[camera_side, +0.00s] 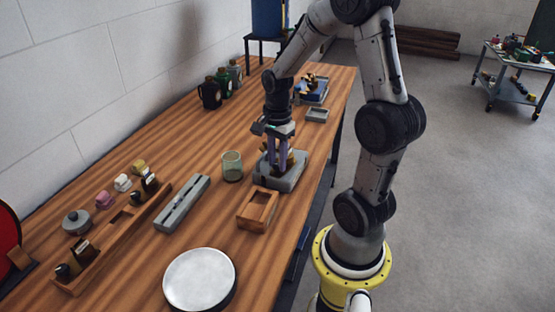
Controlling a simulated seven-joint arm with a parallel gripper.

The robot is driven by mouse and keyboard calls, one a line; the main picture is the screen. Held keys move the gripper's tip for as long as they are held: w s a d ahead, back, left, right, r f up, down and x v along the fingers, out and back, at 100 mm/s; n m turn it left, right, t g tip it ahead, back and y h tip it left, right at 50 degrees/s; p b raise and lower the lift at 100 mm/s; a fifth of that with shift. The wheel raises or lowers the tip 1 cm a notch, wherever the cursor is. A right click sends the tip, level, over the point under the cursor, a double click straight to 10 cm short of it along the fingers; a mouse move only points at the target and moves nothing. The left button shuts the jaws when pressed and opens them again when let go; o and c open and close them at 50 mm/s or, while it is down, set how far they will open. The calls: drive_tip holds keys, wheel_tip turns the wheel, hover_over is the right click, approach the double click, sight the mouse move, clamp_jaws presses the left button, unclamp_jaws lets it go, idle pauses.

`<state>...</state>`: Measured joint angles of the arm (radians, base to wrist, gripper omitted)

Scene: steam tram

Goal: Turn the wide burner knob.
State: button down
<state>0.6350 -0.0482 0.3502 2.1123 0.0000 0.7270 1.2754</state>
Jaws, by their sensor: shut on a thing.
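A grey block-shaped base (287,184), which looks like the burner unit, stands on the wooden bench near its right edge. A small brass-coloured part, which I take to be the wide burner knob (291,160), shows on top of it. My gripper (279,164) points down over this base, its two purple fingers closed around the brass part. The fingers hide most of the knob, so its shape and how far it is turned cannot be told.
A greenish glass (232,166) stands close left of the base, and an open wooden box (258,210) is just in front. A long grey tray (182,203), a wooden rack (117,235) and a round white plate (200,279) lie nearer. A small grey tray (317,115) is behind.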

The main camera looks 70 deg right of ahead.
sight(277, 165)
idle(0.3)
drive_tip(key=c, duration=0.6)
unclamp_jaws()
drive_tip(key=shift+c, duration=0.2)
wheel_tip(277, 165, up, 14)
drive_tip(key=shift+f, duration=0.1)
